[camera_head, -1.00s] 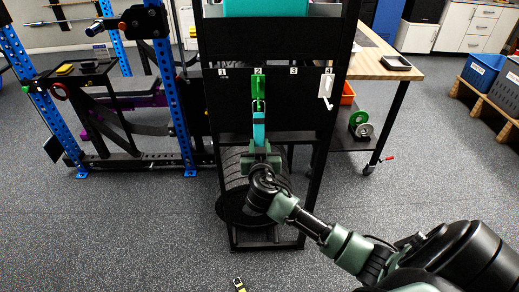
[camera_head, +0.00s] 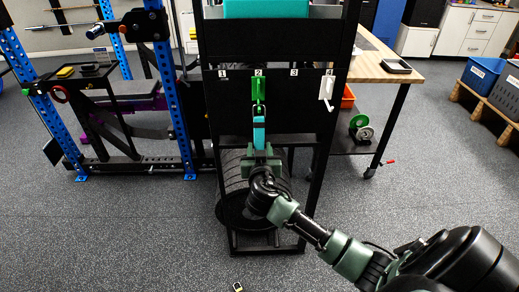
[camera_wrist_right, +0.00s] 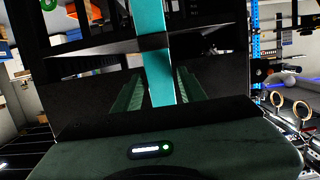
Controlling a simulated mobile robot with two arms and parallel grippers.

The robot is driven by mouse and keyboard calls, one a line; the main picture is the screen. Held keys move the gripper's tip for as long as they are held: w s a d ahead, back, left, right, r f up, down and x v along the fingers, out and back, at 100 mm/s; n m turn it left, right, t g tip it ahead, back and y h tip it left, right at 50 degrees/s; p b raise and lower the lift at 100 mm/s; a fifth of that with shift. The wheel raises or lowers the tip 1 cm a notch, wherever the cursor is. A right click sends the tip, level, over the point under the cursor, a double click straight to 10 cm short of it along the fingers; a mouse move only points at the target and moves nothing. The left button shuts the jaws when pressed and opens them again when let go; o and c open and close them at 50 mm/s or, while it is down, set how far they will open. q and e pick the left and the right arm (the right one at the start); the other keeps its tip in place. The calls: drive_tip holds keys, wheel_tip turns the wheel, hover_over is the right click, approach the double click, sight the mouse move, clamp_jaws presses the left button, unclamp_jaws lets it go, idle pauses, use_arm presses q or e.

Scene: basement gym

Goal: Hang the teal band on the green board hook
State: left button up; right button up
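The green hook (camera_head: 258,90) is on the black board under label 2 in the head view. The teal band (camera_head: 259,131) hangs upright just below it, and its upper end overlaps the hook's lower part in the picture. I cannot tell whether the band is on the hook. My right gripper (camera_head: 261,152) is at the band's lower visible part. A dark strip crosses the band higher up. My left gripper is out of view.
A white hook (camera_head: 326,88) is on the board under label 4. Black weight plates (camera_head: 232,190) stand low in the rack behind my right gripper. A blue-posted rack (camera_head: 172,100) is at left, a wooden-topped table (camera_head: 385,68) at right. The floor in front is mostly clear.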

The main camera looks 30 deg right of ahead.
drive_tip(key=shift+o, duration=0.7)
drive_tip(key=shift+s+a, duration=0.15)
drive_tip(key=b+v, duration=0.1)
drive_tip(key=v, duration=0.5)
drive_tip(key=s+a+f+n+g+y, duration=0.15)
drive_tip(key=s+f, duration=0.25)
drive_tip(key=f, duration=0.7)
drive_tip(key=s+a+f+n+g+y, duration=0.1)
drive_tip(key=s+f+n+g+y, duration=0.15)
drive_tip(key=f, duration=0.95)
drive_tip(key=s+a+f+n+g+y, duration=0.15)
drive_tip(key=s+f, duration=0.35)
drive_tip(key=f, duration=0.6)
drive_tip(key=s+a+f+n+g+y, duration=0.1)
drive_tip(key=s+a+f+n+g, duration=0.15)
drive_tip(key=s+f, duration=1.05)
drive_tip(key=s+a+f+g, duration=0.1)
drive_tip(key=s+f, duration=0.2)
drive_tip(key=s, duration=0.4)
drive_tip(key=s+a+f+g+y, duration=0.1)
drive_tip(key=s+a+f, duration=0.1)
drive_tip(key=s, duration=0.6)
drive_tip(key=s+a+f+g, duration=0.1)
drive_tip(key=s+f, duration=0.3)
drive_tip(key=s, duration=0.4)
drive_tip(key=shift+s+a+f+n+g+y, duration=0.25)
drive_tip(key=shift+a+n+g+y, duration=0.1)
drive_tip(key=shift+g, duration=0.25)
